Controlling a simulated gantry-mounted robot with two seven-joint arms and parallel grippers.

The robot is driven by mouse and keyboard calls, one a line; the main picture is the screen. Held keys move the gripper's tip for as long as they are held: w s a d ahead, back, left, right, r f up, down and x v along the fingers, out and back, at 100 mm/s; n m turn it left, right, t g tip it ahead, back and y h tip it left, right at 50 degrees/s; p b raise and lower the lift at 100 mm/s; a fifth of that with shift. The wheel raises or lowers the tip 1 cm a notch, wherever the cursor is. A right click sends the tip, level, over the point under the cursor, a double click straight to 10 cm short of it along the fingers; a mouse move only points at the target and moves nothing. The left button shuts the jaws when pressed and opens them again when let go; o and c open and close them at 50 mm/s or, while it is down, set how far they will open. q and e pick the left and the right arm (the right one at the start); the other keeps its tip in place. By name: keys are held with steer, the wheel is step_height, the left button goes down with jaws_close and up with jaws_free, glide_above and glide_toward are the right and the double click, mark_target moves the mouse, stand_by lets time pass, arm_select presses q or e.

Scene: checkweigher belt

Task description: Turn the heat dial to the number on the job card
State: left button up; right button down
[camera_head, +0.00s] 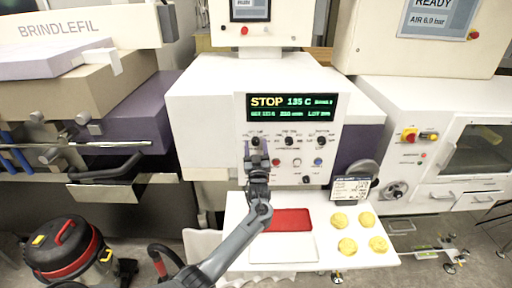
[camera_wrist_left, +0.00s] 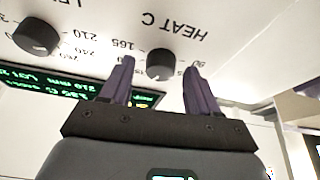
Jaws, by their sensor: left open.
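In the head view my left gripper (camera_head: 256,154) is just below the dial. The display (camera_head: 291,107) reads "STOP" and "135 C". The job card (camera_head: 350,188) stands at the shelf's right; its text is too small to read. My right gripper is out of view.
A second black dial (camera_wrist_left: 36,37) sits beside the heat dial. Several buttons and knobs lie lower on the panel. The white shelf (camera_head: 235,215) below holds a red mat (camera_head: 291,220) and several yellow pieces (camera_head: 347,246). A vacuum cleaner (camera_head: 78,255) stands on the floor at left.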

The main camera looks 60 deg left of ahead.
arm_select(q)
steer(key=c, duration=1)
steer(key=shift+c, duration=0.2)
steer(key=m+t+h+p, duration=0.1)
steer(key=m, duration=0.2)
steer(key=m+t+h+p, duration=0.1)
steer(key=m+t+p, duration=0.1)
steer(key=m, duration=0.1)
steer(key=shift+s+a+r, duration=0.1)
steer(key=shift+r, duration=0.1)
steer(key=m+t+h+p, duration=0.1)
steer(key=m+p, duration=0.1)
steer(key=m, duration=0.1)
steer(key=shift+m+h+p, duration=0.3)
steer(key=shift+m+p, duration=0.05)
steer(key=shift+m, duration=0.05)
steer(key=shift+f+m+p, duration=0.1)
steer(key=shift+m+p, duration=0.25)
steer(key=shift+m, duration=0.35)
steer(key=shift+t+h, duration=0.3)
